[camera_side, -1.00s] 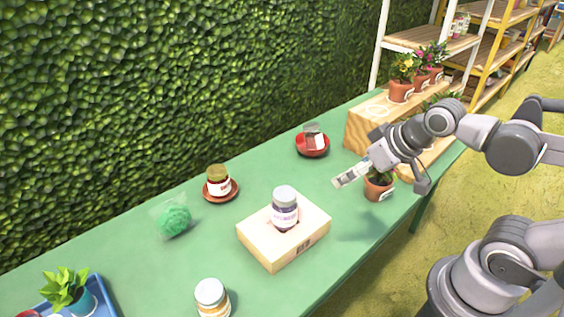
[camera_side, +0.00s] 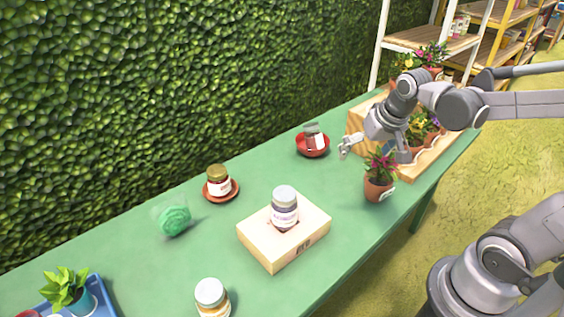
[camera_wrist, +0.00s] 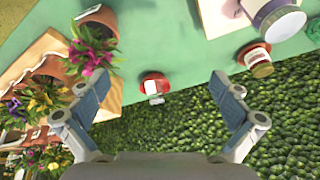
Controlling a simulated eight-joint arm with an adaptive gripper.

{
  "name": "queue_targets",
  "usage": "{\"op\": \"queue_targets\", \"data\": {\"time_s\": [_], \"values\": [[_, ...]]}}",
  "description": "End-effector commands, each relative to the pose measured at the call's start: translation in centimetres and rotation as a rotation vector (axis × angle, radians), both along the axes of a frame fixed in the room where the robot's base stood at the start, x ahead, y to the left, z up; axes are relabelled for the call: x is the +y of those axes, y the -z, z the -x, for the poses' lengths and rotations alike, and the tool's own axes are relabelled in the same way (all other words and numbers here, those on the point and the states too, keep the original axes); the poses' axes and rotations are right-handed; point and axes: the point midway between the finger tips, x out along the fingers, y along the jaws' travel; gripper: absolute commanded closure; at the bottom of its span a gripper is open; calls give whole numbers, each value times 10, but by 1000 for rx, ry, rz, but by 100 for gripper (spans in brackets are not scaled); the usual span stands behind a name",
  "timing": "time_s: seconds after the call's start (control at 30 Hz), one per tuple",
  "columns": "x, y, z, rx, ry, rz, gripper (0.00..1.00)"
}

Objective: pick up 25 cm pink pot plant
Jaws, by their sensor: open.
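A terracotta pot with pink flowers (camera_side: 379,182) stands upright on the green table near its front right edge. It has a white label, too small to read. In the wrist view the pink pot plant (camera_wrist: 92,48) is at the upper left, outside the space between the fingers. My gripper (camera_side: 350,147) is open and empty, above and behind the plant, apart from it. In the wrist view the gripper (camera_wrist: 160,80) has its fingers wide apart. Another pink-flowered pot (camera_side: 431,62) stands on the wooden stand, partly hidden by my arm.
The wooden stand (camera_side: 360,122) holds several flower pots behind the plant. A red dish (camera_side: 312,150) with a jar is to the left. A wooden box (camera_side: 278,255) bears a jar (camera_side: 285,208). The table (camera_side: 330,200) between box and plant is clear. A hedge (camera_side: 180,80) runs behind.

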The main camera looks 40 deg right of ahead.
Motion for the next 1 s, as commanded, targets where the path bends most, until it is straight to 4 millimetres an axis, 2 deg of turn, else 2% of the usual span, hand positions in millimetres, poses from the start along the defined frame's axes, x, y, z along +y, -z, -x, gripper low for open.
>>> {"op": "queue_targets", "data": {"time_s": [0.03,0.3,0.5,0.77,1.0], "values": [[-16,5,-5,25,70,-15,0],[-88,42,-11,153,421,-98,0],[-125,68,-5,216,608,-138,0],[-138,87,-2,241,676,-152,0],[-141,117,-4,239,673,-151,0]]}}
